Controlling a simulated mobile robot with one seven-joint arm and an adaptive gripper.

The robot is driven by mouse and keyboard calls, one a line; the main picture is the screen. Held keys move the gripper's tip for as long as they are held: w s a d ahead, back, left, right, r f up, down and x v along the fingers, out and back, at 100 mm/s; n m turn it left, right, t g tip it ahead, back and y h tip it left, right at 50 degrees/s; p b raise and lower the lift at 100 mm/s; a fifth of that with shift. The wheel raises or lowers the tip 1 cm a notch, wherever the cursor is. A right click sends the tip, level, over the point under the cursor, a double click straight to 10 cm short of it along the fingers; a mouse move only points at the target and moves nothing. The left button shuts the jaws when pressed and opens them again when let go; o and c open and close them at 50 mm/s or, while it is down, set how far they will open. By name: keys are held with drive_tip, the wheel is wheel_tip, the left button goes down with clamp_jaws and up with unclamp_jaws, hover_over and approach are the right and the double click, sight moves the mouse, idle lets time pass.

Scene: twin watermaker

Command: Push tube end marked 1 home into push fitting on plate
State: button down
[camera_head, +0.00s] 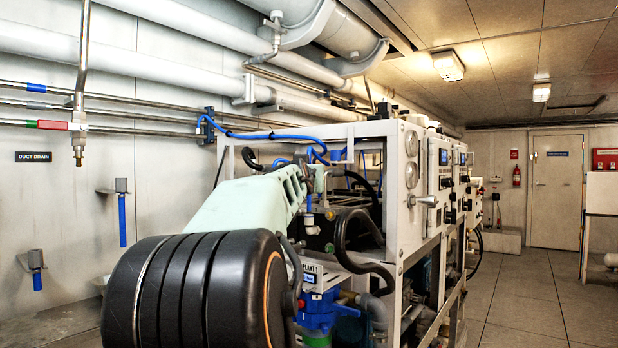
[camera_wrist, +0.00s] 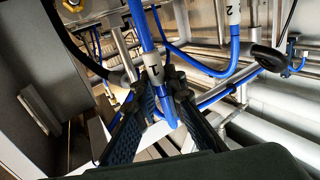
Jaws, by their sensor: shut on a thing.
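The blue tube (camera_wrist: 141,28) with a white sleeve marked 1 (camera_wrist: 154,66) runs down between my fingers in the wrist view. My gripper (camera_wrist: 165,92) is shut on this tube near the sleeve. The tube's upper end leaves the top of the wrist view, so its tip and any contact with a fitting are hidden. A metal plate (camera_wrist: 98,22) with a round part on it shows at the upper left; I cannot tell whether that part is the push fitting.
A second blue tube (camera_wrist: 205,68) carries a sleeve marked 2 (camera_wrist: 233,14), close right of my gripper. The white rack (camera_head: 375,130) has gauges and black hoses (camera_head: 345,235) close by. Pipes line the wall (camera_head: 130,95). Open floor (camera_head: 530,290) lies at the right.

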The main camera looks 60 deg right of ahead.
drive_tip(key=shift+f+b, duration=1.15)
drive_tip(key=shift+f, duration=0.1)
drive_tip(key=shift+f+b, duration=0.3)
drive_tip(key=shift+f, duration=0.05)
drive_tip(key=c, duration=1.9)
unclamp_jaws()
drive_tip(key=shift+r, duration=0.1)
drive_tip(key=shift+r, duration=0.15)
drive_tip(key=shift+s+d+r, duration=0.1)
drive_tip(key=shift+r, duration=4.75)
